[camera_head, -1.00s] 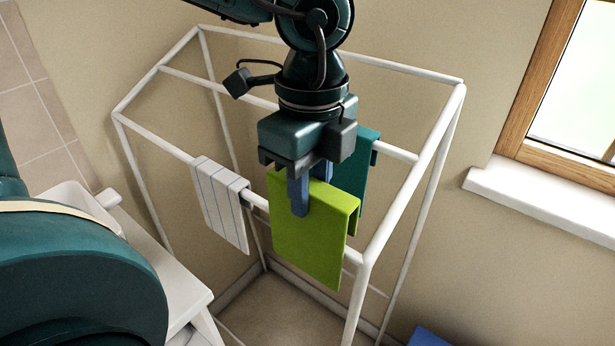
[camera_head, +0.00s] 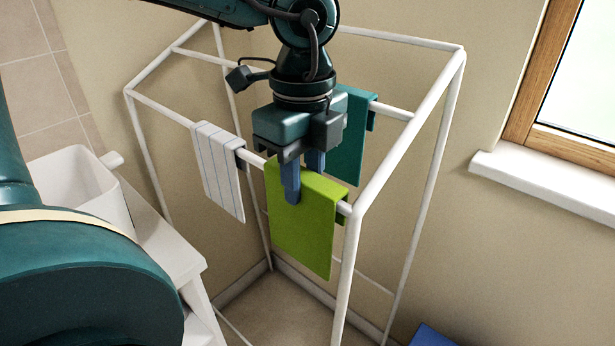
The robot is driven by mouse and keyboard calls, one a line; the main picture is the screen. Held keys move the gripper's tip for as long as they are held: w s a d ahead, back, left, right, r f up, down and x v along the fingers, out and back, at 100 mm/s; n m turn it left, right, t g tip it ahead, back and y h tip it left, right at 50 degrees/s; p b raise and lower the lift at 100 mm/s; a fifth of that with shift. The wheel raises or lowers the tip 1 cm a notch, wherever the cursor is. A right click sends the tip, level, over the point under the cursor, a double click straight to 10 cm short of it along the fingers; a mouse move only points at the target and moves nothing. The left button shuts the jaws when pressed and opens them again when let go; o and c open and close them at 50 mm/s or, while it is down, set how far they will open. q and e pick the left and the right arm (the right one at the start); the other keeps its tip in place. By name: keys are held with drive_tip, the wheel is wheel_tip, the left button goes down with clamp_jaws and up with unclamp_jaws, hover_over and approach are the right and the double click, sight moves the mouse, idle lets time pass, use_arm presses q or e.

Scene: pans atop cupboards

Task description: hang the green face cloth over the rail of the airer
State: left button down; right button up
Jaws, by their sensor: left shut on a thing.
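The green face cloth (camera_head: 303,234) is draped over the front rail of the white airer (camera_head: 396,170), near the rail's right end. Its longer part hangs down in front, and a short part shows behind the rail. My left gripper (camera_head: 302,182) comes down from above with its blue fingers shut on the cloth's upper part at the rail. One finger lies over the front face, and the other is partly hidden behind it. My right gripper is not in view.
A white striped cloth (camera_head: 218,172) hangs on the same rail to the left. A teal cloth (camera_head: 355,135) hangs on the middle rail behind. A white basket (camera_head: 80,187) stands on a white stand at left. A window sill (camera_head: 545,190) juts out at right.

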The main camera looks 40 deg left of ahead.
use_arm(q)
drive_tip(key=c, duration=1)
unclamp_jaws()
wheel_tip(320, 180, up, 13)
drive_tip(key=shift+r, duration=0.15)
